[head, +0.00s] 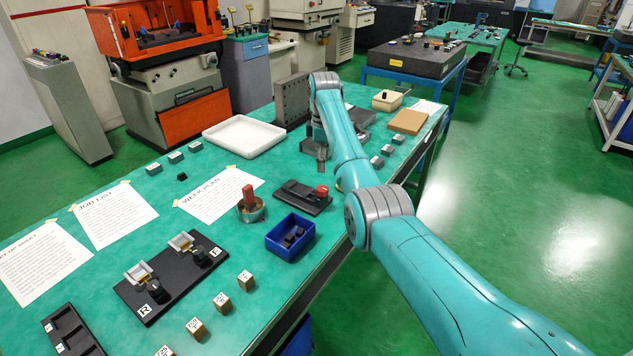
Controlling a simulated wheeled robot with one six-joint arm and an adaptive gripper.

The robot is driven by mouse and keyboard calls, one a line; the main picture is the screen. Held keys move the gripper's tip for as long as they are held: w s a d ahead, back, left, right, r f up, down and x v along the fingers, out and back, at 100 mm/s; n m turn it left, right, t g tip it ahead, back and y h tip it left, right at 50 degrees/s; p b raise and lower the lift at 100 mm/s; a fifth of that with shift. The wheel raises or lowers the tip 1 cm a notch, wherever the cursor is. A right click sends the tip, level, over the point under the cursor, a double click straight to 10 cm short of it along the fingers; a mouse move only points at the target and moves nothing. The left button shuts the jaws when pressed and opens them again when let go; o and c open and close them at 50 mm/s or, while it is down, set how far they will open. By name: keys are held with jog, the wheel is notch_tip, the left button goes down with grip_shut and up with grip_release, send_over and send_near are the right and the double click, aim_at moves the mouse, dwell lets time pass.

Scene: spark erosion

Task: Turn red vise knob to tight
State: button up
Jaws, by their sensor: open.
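A small black fixture (297,199) lies on the green bench, with a red knob (321,190) at its right end; it looks like the vise. Its tight and loose marks are too small to read. My gripper (322,167) hangs pointing down just above and behind the red knob in the head view, apart from it as far as I can tell. It is open and small in the picture, and nothing shows between its fingers. A separate red upright piece (249,195) stands in a round brass-coloured cup left of the fixture.
A blue bin (275,245) with dark parts stands in front of the fixture. A black board (150,310) with two clamps lies front left. A white tray (243,135) and a grey block (291,102) stand behind. Paper sheets lie flat at left.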

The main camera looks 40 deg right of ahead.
aim_at(323, 188)
notch_tip(323, 188, down, 10)
jog(key=shift+f, duration=0.2)
dwell(0.3)
jog(key=c, duration=1.1)
